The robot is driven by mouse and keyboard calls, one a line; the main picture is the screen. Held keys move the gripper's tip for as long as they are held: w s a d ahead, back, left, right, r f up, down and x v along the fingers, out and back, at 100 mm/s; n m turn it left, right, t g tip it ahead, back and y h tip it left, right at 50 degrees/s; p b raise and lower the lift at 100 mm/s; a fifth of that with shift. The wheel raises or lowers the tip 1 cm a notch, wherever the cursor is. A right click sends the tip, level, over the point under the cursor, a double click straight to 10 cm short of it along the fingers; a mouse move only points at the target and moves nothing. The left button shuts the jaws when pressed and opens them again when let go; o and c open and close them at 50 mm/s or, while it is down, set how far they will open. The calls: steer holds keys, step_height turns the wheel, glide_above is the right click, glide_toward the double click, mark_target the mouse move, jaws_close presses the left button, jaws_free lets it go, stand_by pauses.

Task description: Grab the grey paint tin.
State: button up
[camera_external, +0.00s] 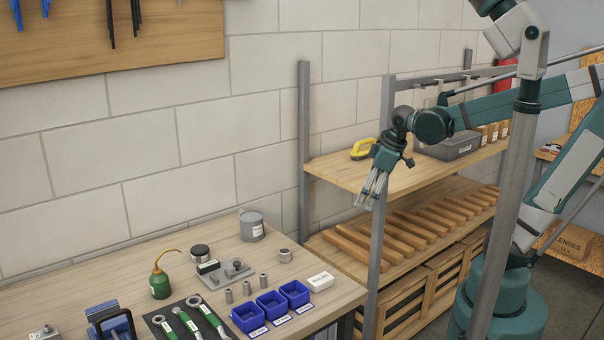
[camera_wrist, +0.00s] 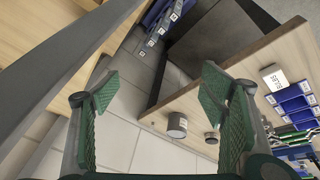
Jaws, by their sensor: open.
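The grey paint tin (camera_external: 251,224) stands upright at the back of the wooden workbench (camera_external: 130,250), near the block wall. It has a pale label on its front. In the wrist view a grey tin that looks like it (camera_wrist: 177,125) shows below the middle, between my fingers. My gripper (camera_external: 371,197) hangs above and to the right of the bench, by the shelf's front post, with its fingers pointing down. It is open and empty in the wrist view (camera_wrist: 158,95), well apart from the tin.
A smaller dark-lidded tin (camera_external: 200,252) and a green oil can (camera_external: 160,280) stand left of the paint tin. A grey fixture plate (camera_external: 227,275) and blue bins (camera_external: 272,304) lie in front. The shelf post (camera_external: 381,210) stands close to my gripper.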

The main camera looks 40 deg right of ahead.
steer(key=w+a+r+n+g+p, duration=0.1)
steer(key=w+a+r+n+p, duration=0.25)
steer(key=w+a, duration=0.5)
steer(key=n+g+h+p, duration=0.1)
steer(key=n+g+p, duration=0.2)
steer(key=n+p, duration=0.8)
glide_toward(249, 218)
steer(key=shift+n, duration=0.65)
steer(key=f, duration=0.2)
steer(key=f+b, duration=0.1)
steer(key=f, duration=0.3)
steer(key=shift+w+d, duration=0.25)
steer(key=shift+a+f, duration=0.2)
steer(key=shift+f, duration=0.1)
steer(key=shift+f, duration=1.3)
steer(key=shift+f, duration=0.15)
steer(key=shift+w+d+f, duration=0.1)
steer(key=shift+f, duration=2.35)
